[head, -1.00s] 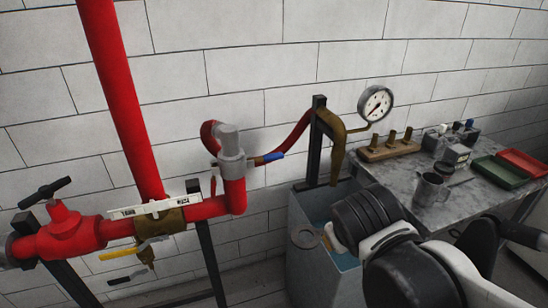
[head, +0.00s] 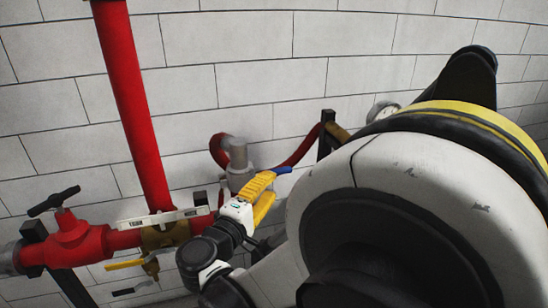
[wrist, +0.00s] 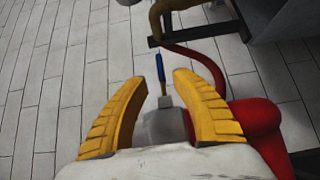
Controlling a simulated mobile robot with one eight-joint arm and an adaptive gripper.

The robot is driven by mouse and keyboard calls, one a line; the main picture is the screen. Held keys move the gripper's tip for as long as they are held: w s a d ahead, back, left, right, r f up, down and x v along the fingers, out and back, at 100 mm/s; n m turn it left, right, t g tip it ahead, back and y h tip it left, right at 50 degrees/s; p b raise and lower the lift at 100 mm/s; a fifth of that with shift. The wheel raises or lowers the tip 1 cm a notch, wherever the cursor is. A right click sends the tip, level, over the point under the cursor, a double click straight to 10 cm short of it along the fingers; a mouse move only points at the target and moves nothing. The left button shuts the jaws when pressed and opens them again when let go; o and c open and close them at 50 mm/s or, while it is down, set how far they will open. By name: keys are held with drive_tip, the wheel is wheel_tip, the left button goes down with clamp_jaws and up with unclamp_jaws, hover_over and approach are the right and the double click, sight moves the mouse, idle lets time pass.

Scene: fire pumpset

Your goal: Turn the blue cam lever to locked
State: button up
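The blue cam lever (head: 284,170) sticks out to the right of the grey coupling (head: 238,155) on the red pipework. In the wrist view the blue lever (wrist: 160,66) lies between and just beyond the fingertips, apart from both, with the grey coupling (wrist: 164,125) nearer the palm. My gripper (head: 271,187) has yellow fingers and is at the coupling; in the wrist view my gripper (wrist: 161,77) is open and empty. In the head view the gripper hides the lower part of the coupling.
A red hose (wrist: 198,62) curves close by the right finger. My arm covers the right of the head view, hiding the bench; the gauge (head: 382,110) partly shows.

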sight(283, 169)
drive_tip(key=b+x, duration=0.1)
drive_tip(key=x, duration=0.7)
clamp_jaws()
